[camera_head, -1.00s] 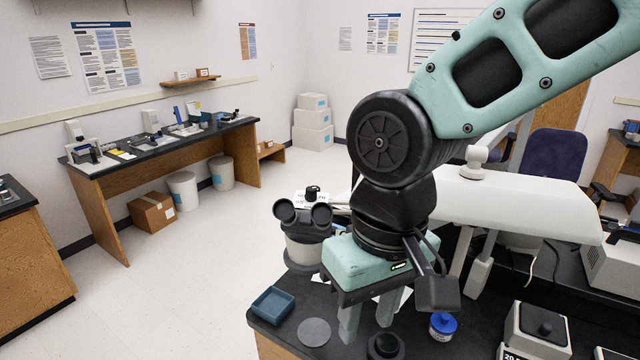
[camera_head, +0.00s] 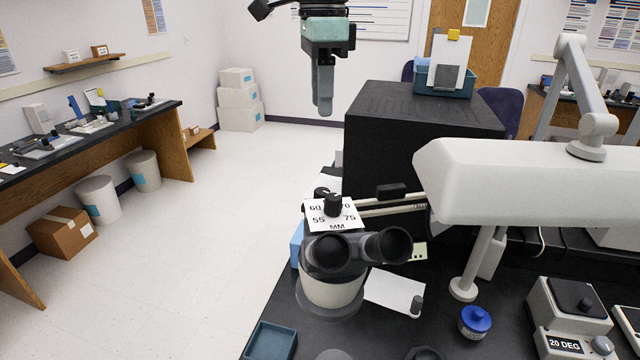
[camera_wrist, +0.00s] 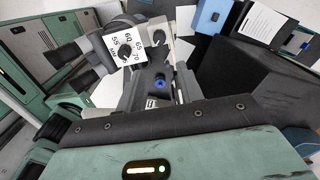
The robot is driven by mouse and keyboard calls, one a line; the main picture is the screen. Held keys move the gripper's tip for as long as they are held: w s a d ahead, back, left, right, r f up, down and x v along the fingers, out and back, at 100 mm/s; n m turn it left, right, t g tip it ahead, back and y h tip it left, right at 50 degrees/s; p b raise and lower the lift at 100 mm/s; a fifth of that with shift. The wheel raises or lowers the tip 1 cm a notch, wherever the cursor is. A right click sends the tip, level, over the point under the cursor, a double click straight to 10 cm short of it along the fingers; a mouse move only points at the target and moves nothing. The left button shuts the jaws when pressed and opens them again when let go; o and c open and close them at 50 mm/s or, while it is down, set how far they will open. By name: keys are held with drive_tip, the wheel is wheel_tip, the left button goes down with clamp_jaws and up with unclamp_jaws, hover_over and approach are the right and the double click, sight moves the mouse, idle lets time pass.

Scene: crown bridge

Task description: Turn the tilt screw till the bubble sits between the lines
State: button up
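My gripper (camera_head: 322,88) hangs high at the top of the head view, away from the bench, its pale fingers pointing down. They overlap from this side, so their gap cannot be judged. No bubble or lines can be made out, and I cannot tell which part is the tilt screw. A box marked 20 DEG (camera_head: 568,322) with a grey side knob (camera_head: 602,345) stands at the lower right. A binocular eyepiece unit (camera_head: 335,285) carries a card marked in MM (camera_head: 321,215) and a black knob (camera_head: 333,204). In the wrist view a small blue knob (camera_wrist: 160,85) lies ahead of my gripper.
A large black box (camera_head: 410,135) stands behind the eyepieces. A long white housing (camera_head: 530,180) reaches over the bench from the right. A blue-capped jar (camera_head: 475,322), a blue tray (camera_head: 270,342) and a white sheet (camera_head: 394,290) lie on the dark bench.

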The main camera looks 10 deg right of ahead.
sight(322, 191)
wheel_tip(322, 191, down, 17)
drive_tip(key=p, duration=0.3)
drive_tip(key=shift+s+f, duration=0.1)
drive_tip(key=c, duration=0.7)
